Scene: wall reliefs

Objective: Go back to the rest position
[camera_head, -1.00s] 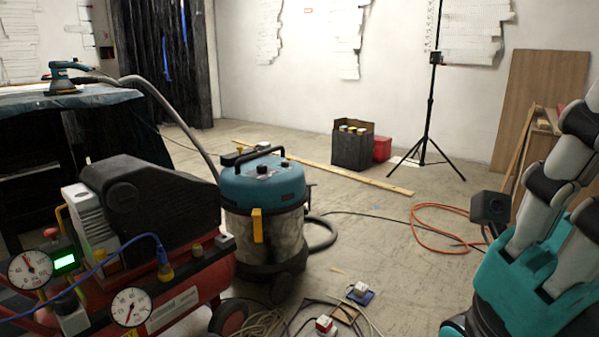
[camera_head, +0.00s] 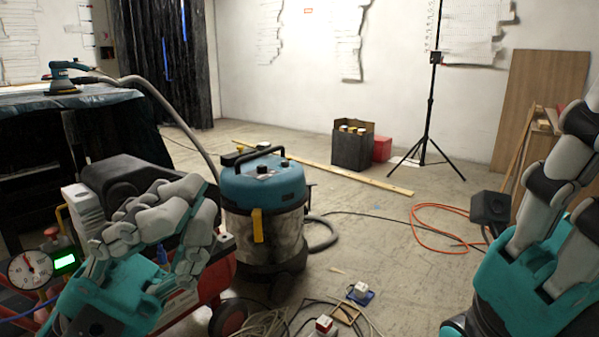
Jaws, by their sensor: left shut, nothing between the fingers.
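My left gripper (camera_head: 155,225), teal with grey jointed finger links, shows at the lower left. It is shut and empty. It stands in front of the red compressor (camera_head: 222,282) and hides much of it. At the right edge, a teal and grey part of my right arm or gripper (camera_head: 530,265) reaches upward and is cut off by the frame. Its fingertips cannot be made out.
A blue-topped vacuum (camera_head: 265,185) stands right of my left gripper. A covered table (camera_head: 70,100) is at the left. Cables, an orange hose (camera_head: 430,228), a plank (camera_head: 350,180) and a tripod (camera_head: 430,120) are on the floor. Some floor in the middle is clear.

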